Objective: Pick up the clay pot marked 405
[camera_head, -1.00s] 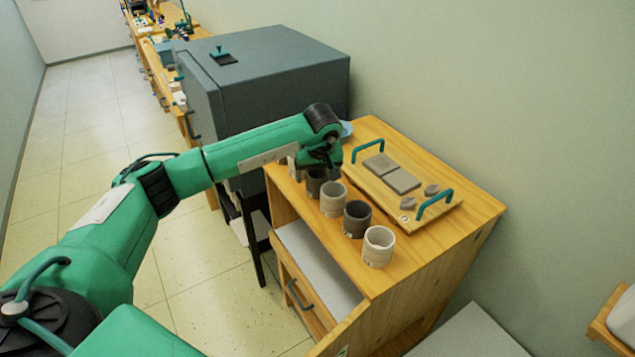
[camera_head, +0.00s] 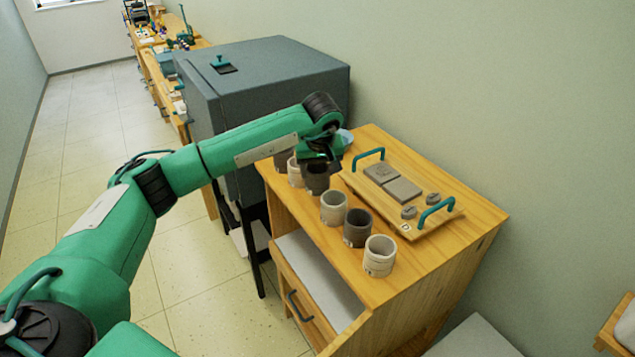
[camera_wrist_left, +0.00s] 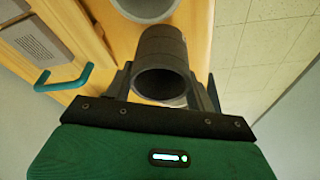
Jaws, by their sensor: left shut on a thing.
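My left gripper (camera_head: 320,157) is shut on a dark grey clay pot (camera_head: 317,179) in the row on the wooden cabinet. In the left wrist view the same dark pot (camera_wrist_left: 163,52) is between the two fingers (camera_wrist_left: 165,88), its round opening towards the camera. It appears slightly raised above its neighbours; its base is not clear. No number can be read on it. Beside it stand a light pot (camera_head: 333,207), a dark pot (camera_head: 357,228) and a light pot (camera_head: 380,256) with small unreadable marks. My right gripper is not in view.
Another light pot (camera_head: 295,173) and a dark pot (camera_head: 282,159) are partly hidden beyond my gripper. A wooden board (camera_head: 435,222) with teal handles carries grey clay pieces. A large grey box-shaped unit (camera_head: 285,75) stands behind. The cabinet's front right top is clear.

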